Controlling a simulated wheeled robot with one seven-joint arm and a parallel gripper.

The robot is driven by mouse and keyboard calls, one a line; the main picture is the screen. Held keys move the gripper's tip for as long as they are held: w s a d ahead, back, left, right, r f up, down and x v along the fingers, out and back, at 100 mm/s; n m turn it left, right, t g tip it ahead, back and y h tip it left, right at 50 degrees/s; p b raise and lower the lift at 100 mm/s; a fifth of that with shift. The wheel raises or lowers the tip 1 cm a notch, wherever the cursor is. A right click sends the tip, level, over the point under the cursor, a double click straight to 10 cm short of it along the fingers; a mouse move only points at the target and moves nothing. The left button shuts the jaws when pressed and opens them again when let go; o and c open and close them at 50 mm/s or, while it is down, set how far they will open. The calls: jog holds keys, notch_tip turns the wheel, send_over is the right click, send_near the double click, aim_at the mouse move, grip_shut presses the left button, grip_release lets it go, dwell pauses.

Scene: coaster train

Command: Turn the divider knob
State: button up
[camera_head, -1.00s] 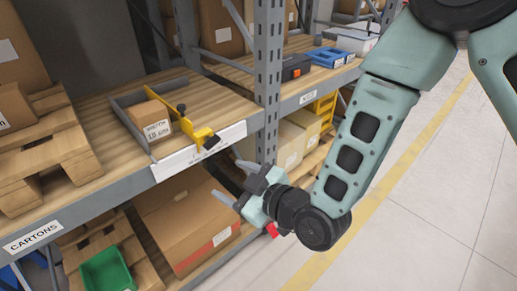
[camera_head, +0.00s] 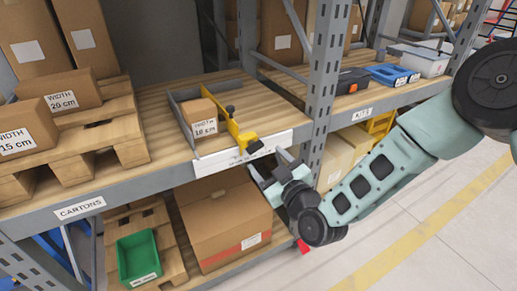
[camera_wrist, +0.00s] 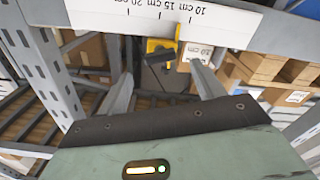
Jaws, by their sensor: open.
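The divider (camera_head: 236,133) is a yellow bar on the wooden shelf, reaching over the shelf's front edge. A black knob (camera_head: 255,147) sits at its front end; a second black part (camera_head: 231,110) stands farther back. In the wrist view the dark knob (camera_wrist: 157,72) appears beyond and between my fingers. A small carton (camera_head: 198,111) marked WIDTH 10 cm stands just left of the divider, beside a grey bracket (camera_head: 180,122). My gripper (camera_head: 267,163) is open and empty in front of the shelf edge, slightly below and right of the knob. It also shows in the wrist view (camera_wrist: 163,84).
A white scale strip (camera_head: 222,157) marked in cm runs along the shelf front. A grey upright post (camera_head: 321,85) stands close right of my gripper. Larger cartons (camera_head: 222,215) and a green bin (camera_head: 138,257) are on the lower shelf. The aisle floor at right is clear.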

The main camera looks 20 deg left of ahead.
aim_at(257, 150)
jog(key=shift+x, duration=2.8)
jog(key=c, duration=1)
